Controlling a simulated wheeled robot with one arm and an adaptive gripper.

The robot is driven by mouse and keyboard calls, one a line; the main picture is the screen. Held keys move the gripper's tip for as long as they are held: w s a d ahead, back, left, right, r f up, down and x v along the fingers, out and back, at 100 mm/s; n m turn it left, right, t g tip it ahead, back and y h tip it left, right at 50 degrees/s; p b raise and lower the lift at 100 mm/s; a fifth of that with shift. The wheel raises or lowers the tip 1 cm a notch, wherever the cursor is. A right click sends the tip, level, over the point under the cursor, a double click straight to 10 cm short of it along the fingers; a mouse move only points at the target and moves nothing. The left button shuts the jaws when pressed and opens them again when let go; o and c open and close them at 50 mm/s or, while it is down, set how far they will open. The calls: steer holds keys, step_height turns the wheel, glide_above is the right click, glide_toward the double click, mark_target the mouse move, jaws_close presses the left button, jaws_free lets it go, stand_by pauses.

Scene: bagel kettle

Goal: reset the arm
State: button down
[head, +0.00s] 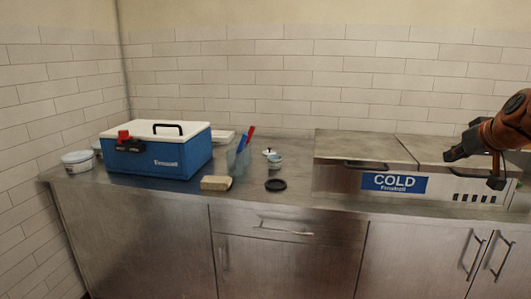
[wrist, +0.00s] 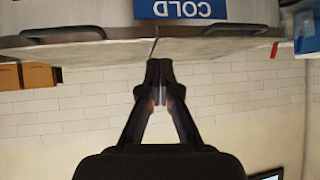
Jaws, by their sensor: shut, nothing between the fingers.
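My gripper (head: 450,155) is at the right of the head view, held in the air in front of the steel cold unit (head: 345,148). Its fingers point left and somewhat down. In the wrist view my gripper (wrist: 159,72) has its fingertips together with nothing between them. The wrist picture is upside down, with the blue COLD sign (wrist: 180,8) inverted at the top. The same sign shows upright in the head view (head: 394,183).
A blue cooler (head: 180,160) with a white lid stands on the left of the steel counter (head: 130,192). Near it are a white tub (head: 77,163), a tan sponge-like block (head: 216,183), a black ring (head: 275,185) and a small cup (head: 275,162). Cabinet doors are below.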

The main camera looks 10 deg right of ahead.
steer(key=s+a+f+n+g+y, duration=0.1)
steer(key=a+f+g, duration=0.1)
steer(key=a+f, duration=0.5)
steer(key=s+a+f+n+g+y, duration=0.1)
steer(key=s+a+f+g, duration=0.1)
steer(key=a, duration=1)
steer(key=s+a+f+n+g+y, duration=0.1)
steer(key=a+f, duration=0.4)
steer(key=a, duration=0.4)
steer(key=s+a+f+g, duration=0.3)
steer(key=s+f, duration=0.2)
steer(key=s, duration=0.4)
steer(key=s+a+f+g+h, duration=0.1)
steer(key=s+a+f+g, duration=0.3)
steer(key=s, duration=0.6)
steer(key=s+a+f+g, duration=0.1)
steer(key=s+a+f, duration=0.2)
steer(key=s+f, duration=0.5)
step_height(320, 180, up, 18)
steer(key=t+p, duration=0.1)
steer(key=p, duration=1.4)
steer(key=shift+d, duration=0.2)
steer(key=shift+f, duration=0.1)
